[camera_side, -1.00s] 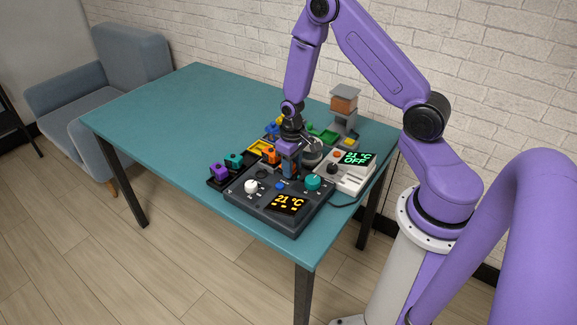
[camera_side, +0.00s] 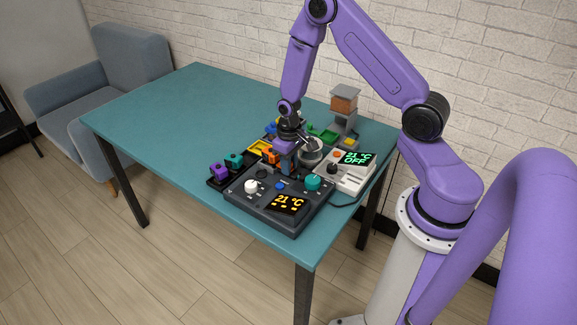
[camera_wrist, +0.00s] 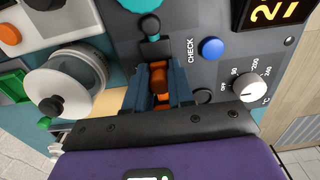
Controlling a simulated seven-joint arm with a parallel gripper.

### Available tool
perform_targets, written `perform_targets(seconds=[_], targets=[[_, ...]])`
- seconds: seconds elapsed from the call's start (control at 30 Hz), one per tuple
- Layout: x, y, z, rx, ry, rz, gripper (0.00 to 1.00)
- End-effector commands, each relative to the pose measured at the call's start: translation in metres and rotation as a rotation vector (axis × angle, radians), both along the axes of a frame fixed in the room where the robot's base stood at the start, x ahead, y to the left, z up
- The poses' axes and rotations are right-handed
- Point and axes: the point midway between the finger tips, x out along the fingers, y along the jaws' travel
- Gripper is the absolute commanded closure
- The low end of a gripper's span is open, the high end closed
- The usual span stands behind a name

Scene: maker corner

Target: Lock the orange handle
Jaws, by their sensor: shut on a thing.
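An orange handle (camera_wrist: 159,79) sits between the two dark blue fingers of my gripper (camera_wrist: 158,98) in the wrist view. The fingers are closed on it from both sides, and the housing below hides its near end. A small dark lever with a teal tip (camera_wrist: 151,30) lies just beyond it on the dark grey panel (camera_wrist: 190,22). In the side view my gripper (camera_side: 286,168) is down at the panel's back edge, and its fingers hide the gripped part. An orange piece (camera_side: 269,156) shows beside it; I cannot tell if it is the same handle.
The panel carries a white knob (camera_side: 251,186), blue button (camera_side: 281,186), teal knob (camera_side: 313,181) and display (camera_side: 288,203). Purple (camera_side: 218,171) and teal (camera_side: 233,160) pieces stand at left. A metal pot (camera_side: 312,153) and light-coloured unit (camera_side: 346,178) are close by. The table's left side is clear.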

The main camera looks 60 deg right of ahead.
Motion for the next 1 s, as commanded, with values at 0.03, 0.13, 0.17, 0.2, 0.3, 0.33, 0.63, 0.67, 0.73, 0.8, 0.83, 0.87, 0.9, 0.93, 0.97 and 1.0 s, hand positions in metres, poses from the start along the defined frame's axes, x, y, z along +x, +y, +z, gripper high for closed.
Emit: perform_targets(seconds=[0.03, 0.13, 0.17, 0.2, 0.3, 0.33, 0.63, 0.67, 0.73, 0.8, 0.83, 0.87, 0.9, 0.93, 0.97, 1.0], targets=[[0.002, 0.0, 0.0, 0.0, -0.002, -0.001, 0.94], [0.005, 0.0, 0.0, 0.0, -0.002, -0.001, 0.94], [0.005, 0.0, 0.0, 0.0, -0.002, -0.001, 0.94], [0.006, 0.0, 0.0, 0.0, -0.002, -0.001, 0.94], [0.009, 0.0, 0.0, 0.0, -0.002, -0.001, 0.94], [0.01, 0.0, 0.0, 0.0, -0.002, -0.001, 0.94], [0.016, -0.001, 0.0, 0.0, 0.0, -0.001, 0.94], [0.016, -0.001, 0.0, 0.0, -0.001, -0.001, 0.94], [0.016, -0.001, 0.0, 0.0, -0.001, -0.001, 0.94], [0.017, -0.001, 0.0, 0.0, -0.002, -0.001, 0.94], [0.017, -0.001, 0.0, 0.0, -0.003, -0.001, 0.94], [0.017, -0.001, 0.0, 0.0, -0.003, -0.001, 0.74], [0.017, -0.001, 0.0, 0.0, -0.003, -0.001, 0.62], [0.017, -0.001, 0.0, 0.0, -0.003, -0.001, 0.62], [0.017, -0.001, 0.0, 0.0, -0.003, -0.001, 0.62], [0.017, -0.001, 0.0, 0.0, -0.002, -0.001, 0.62]])
